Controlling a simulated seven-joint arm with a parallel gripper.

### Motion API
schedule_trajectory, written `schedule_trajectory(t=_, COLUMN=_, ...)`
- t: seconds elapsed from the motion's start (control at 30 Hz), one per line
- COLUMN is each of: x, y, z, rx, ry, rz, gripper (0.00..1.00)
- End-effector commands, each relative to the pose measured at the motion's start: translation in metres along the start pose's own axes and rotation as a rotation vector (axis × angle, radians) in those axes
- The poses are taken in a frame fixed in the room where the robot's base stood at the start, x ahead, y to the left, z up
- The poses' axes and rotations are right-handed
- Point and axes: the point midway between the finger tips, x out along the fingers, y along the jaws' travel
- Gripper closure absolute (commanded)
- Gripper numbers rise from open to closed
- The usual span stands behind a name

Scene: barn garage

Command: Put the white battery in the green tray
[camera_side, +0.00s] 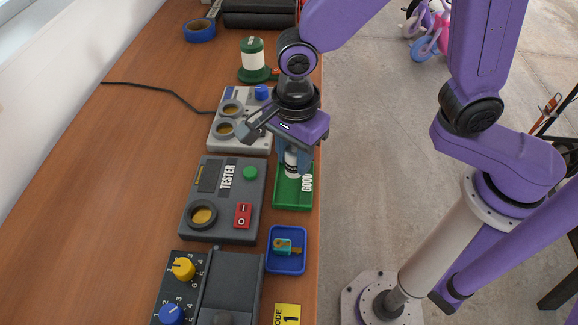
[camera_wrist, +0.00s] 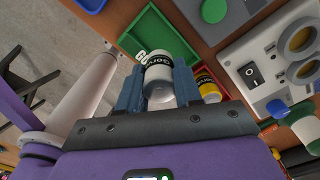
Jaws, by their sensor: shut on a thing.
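The white battery (camera_side: 291,168) is upright between the blue fingers of my gripper (camera_side: 291,158), which is shut on it. In the wrist view the white battery (camera_wrist: 159,72), with dark lettering, sits between the two fingers (camera_wrist: 158,84). The green tray (camera_side: 292,199), marked GOOD, lies at the table's right edge under my gripper. The battery's lower end shows over the tray's far part; I cannot tell whether it touches the floor. In the wrist view the green tray (camera_wrist: 133,45) is behind the battery and looks empty where it shows.
A grey tester (camera_side: 214,225) stands left of the tray. A blue tray (camera_side: 287,269) with a small item is nearer the camera. A grey two-socket device (camera_side: 222,148) and a green-white spool (camera_side: 252,60) are farther back. In the wrist view a yellow battery (camera_wrist: 207,88) lies in a red tray.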

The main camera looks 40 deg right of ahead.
Motion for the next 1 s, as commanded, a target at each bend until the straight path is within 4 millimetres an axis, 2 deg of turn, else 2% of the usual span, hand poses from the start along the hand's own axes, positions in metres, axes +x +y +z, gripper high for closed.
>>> schedule_trajectory(t=0.23, x=0.012, y=-0.008, z=0.005, rx=0.000, ry=0.001, rz=0.001, gripper=1.00)
schedule_trajectory(t=0.4, x=0.034, y=-0.008, z=0.004, rx=0.000, ry=0.002, rz=0.002, gripper=1.00)
schedule_trajectory(t=0.5, x=0.041, y=-0.008, z=0.005, rx=0.000, ry=0.001, rz=0.001, gripper=1.00)
schedule_trajectory(t=0.93, x=0.045, y=-0.008, z=0.005, rx=0.000, ry=0.000, rz=0.000, gripper=1.00)
schedule_trajectory(t=0.97, x=0.045, y=-0.008, z=0.005, rx=0.000, ry=0.000, rz=0.000, gripper=0.63)
schedule_trajectory(t=1.0, x=0.045, y=-0.008, z=0.005, rx=0.000, ry=0.000, rz=0.000, gripper=0.50)
